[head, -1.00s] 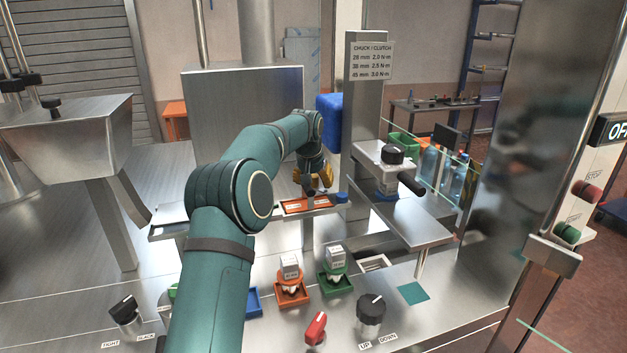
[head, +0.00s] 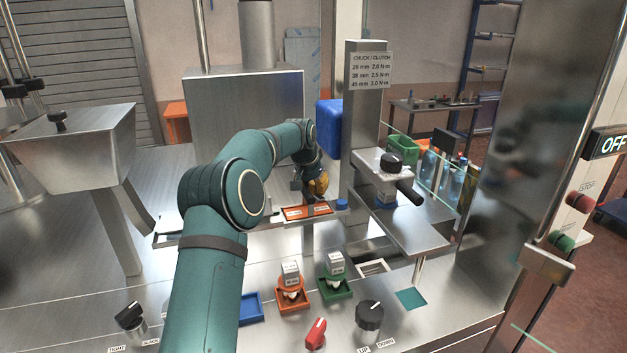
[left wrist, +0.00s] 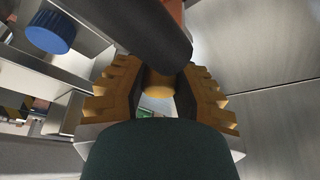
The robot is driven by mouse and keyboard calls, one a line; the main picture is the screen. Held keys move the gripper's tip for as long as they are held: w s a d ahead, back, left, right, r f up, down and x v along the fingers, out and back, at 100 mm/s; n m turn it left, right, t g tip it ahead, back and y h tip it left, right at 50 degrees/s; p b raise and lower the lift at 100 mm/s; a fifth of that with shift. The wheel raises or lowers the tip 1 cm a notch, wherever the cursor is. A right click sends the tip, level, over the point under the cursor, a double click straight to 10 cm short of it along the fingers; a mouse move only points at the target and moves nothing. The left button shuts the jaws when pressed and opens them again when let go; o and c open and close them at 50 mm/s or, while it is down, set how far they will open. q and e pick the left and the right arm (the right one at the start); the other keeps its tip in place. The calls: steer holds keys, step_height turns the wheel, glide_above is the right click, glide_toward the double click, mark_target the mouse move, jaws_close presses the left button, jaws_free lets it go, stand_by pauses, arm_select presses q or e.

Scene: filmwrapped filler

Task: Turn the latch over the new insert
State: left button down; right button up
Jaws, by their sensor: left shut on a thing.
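My left gripper (head: 316,190) is low over the orange insert plate (head: 293,213) on the narrow metal rail. In the left wrist view its yellow ridged fingers (left wrist: 158,92) are closed around a small tan piece (left wrist: 159,84). A thick dark cylinder (left wrist: 135,30) lies across the fingertips and partly hides that piece. A dark grey part (head: 295,184) shows just left of the fingers in the head view. I cannot tell which of these parts belong to the latch. My right gripper is not in view.
A blue cap (head: 342,204) sits at the plate's right end and shows in the left wrist view (left wrist: 50,32). A metal post (head: 365,130) stands close behind. Orange (head: 293,306) and green (head: 335,296) trays with small blocks stand in front, near a black knob (head: 369,315).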

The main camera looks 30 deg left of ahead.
arm_select(q)
steer(key=shift+m+h+p, duration=0.7)
steer(key=shift+m+p, duration=0.95)
steer(key=shift+m, duration=0.15)
steer(key=c, duration=0.7)
jaws_free()
steer(key=shift+w, duration=0.1)
steer(key=shift+r, duration=0.1)
steer(key=v, duration=1.1)
steer(key=shift+r, duration=0.4)
steer(key=shift+f, duration=0.1)
